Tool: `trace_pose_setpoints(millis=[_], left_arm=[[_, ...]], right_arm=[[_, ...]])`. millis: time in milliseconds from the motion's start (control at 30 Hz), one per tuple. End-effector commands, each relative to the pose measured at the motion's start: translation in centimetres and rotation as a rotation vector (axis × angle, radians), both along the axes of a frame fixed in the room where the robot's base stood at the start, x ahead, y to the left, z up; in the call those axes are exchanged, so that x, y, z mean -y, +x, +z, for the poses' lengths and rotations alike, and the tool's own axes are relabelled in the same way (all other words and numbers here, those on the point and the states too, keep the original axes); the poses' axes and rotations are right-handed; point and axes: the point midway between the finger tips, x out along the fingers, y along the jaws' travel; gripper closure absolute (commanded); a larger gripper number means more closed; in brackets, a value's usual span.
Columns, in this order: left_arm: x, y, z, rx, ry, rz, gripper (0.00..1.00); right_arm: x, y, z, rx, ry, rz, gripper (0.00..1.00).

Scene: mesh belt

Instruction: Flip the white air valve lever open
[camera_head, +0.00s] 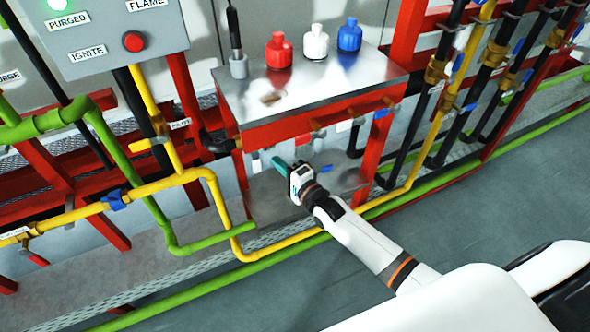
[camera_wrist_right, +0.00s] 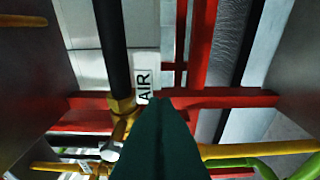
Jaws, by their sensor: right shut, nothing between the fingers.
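In the right wrist view a white AIR label (camera_wrist_right: 145,90) hangs beside a black pipe with a brass fitting (camera_wrist_right: 122,106). A pale valve part (camera_wrist_right: 120,130), perhaps the white air valve lever, shows just below the fitting, left of my fingers and partly hidden by them. My right gripper (camera_wrist_right: 158,102) is shut and empty, its green fingers pointing toward the pipework. In the head view my right gripper (camera_head: 268,163) is under the front of the metal bench. The lever cannot be made out there. My left gripper is not in view.
The metal bench (camera_head: 300,95) with red, white and blue bottles stands above my gripper. Yellow pipes (camera_head: 222,205) and green pipes (camera_head: 150,215) run to the left. More valved pipes and red frame posts stand at the right. The grey floor (camera_head: 480,195) is open in front.

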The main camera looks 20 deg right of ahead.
Motion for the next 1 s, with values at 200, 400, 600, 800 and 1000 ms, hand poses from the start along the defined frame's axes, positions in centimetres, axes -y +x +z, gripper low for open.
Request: trace_pose_setpoints(millis=[200,400,600,800,1000], left_arm=[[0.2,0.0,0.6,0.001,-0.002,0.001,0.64],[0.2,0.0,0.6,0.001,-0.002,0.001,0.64],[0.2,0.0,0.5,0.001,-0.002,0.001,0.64],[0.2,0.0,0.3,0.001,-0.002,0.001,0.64],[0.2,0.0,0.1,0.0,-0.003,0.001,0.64]], right_arm=[[-2.1,-0.1,0.1,0.0,0.001,-0.001,1.0],[-2.4,-0.1,0.0,0.0,-0.002,-0.001,1.0],[-2.3,-0.2,0.0,-0.001,-0.001,-0.001,1.0],[-2.5,-0.2,-0.1,-0.001,0.024,-0.001,1.0],[-2.6,-0.2,-0.1,-0.003,0.06,-0.001,1.0]])
